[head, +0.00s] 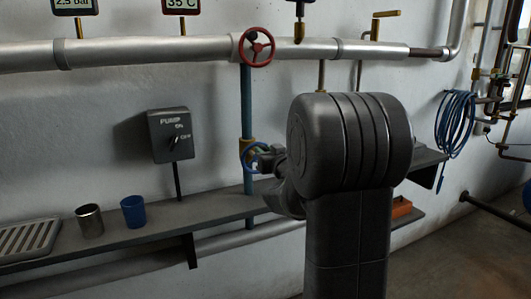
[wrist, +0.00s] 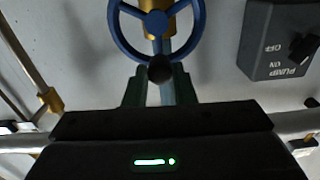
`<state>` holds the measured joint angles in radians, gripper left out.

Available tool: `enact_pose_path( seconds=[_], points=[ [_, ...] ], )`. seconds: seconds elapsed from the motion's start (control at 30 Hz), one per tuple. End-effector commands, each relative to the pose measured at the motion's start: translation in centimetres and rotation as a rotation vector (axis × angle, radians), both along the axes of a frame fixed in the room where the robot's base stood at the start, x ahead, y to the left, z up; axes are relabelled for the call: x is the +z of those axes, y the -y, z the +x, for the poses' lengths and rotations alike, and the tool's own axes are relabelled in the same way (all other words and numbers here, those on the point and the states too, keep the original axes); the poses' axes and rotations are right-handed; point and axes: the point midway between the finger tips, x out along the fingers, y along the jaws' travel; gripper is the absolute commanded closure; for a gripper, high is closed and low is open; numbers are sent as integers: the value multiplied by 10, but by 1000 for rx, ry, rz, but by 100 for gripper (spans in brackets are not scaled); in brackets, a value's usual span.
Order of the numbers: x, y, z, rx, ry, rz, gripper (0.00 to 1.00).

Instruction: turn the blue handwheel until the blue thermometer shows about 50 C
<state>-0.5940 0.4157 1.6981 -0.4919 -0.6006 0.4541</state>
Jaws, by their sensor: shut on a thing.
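The blue handwheel (head: 247,157) sits on the vertical blue pipe, left of my arm in the head view, partly hidden by my gripper (head: 268,160). In the wrist view the blue handwheel (wrist: 122,37) shows its rim, spokes and a dark round knob (wrist: 160,69) at the rim's near edge. My gripper (wrist: 160,80) is shut on the handwheel at this knob, one finger on each side. No blue thermometer is in view. A red-framed display (head: 181,5) reads 35 C, cut by the top edge.
A red handwheel (head: 258,46) is on the silver pipe above. A pump switch box (head: 171,136) stands left of the blue wheel. A metal cup (head: 89,221) and a blue cup (head: 133,212) stand on the shelf. A blue hose (head: 455,122) hangs at right.

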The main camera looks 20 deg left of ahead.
Motion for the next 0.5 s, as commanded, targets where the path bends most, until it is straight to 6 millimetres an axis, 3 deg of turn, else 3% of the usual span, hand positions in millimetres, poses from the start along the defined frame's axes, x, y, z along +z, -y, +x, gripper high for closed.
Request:
enact_pose_path(
  seconds=[0.5],
  points=[
    [0, 9, 11, -2, -238, 198, 99]
  ],
)
